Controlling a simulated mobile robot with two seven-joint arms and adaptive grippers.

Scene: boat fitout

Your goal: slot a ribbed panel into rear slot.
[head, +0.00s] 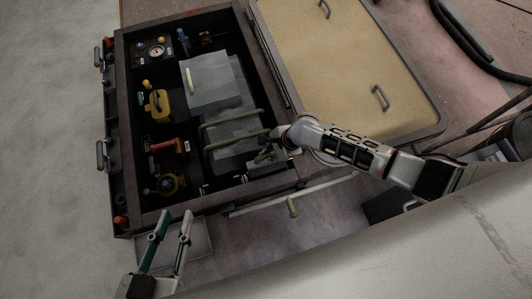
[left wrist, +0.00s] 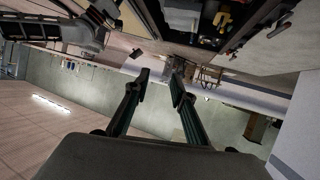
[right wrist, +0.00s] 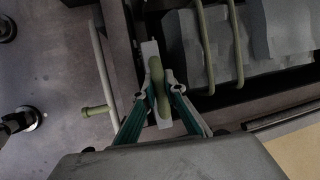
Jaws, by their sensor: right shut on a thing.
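My right gripper (head: 270,138) reaches from the right into the dark-framed bay. In the right wrist view, the gripper (right wrist: 162,90) is shut on an olive handle (right wrist: 158,75). The handle lies on a narrow pale grey piece (right wrist: 150,52), apparently the panel seen edge-on; its ribs are not visible. It is over the bay's near right part, beside grey blocks crossed by green rails. I cannot make out the rear slot or tell whether the panel is seated. My left gripper (head: 173,218) is open and empty outside the bay; it also shows in the left wrist view (left wrist: 160,76).
The bay rim (head: 123,150) surrounds a grey box (head: 210,82), a yellow can (head: 158,103) and red-handled fittings (head: 163,146). A thin pale bar with a green knob (head: 293,207) lies outside the near rim. A tan hatch cover (head: 345,65) lies beyond the bay's right side.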

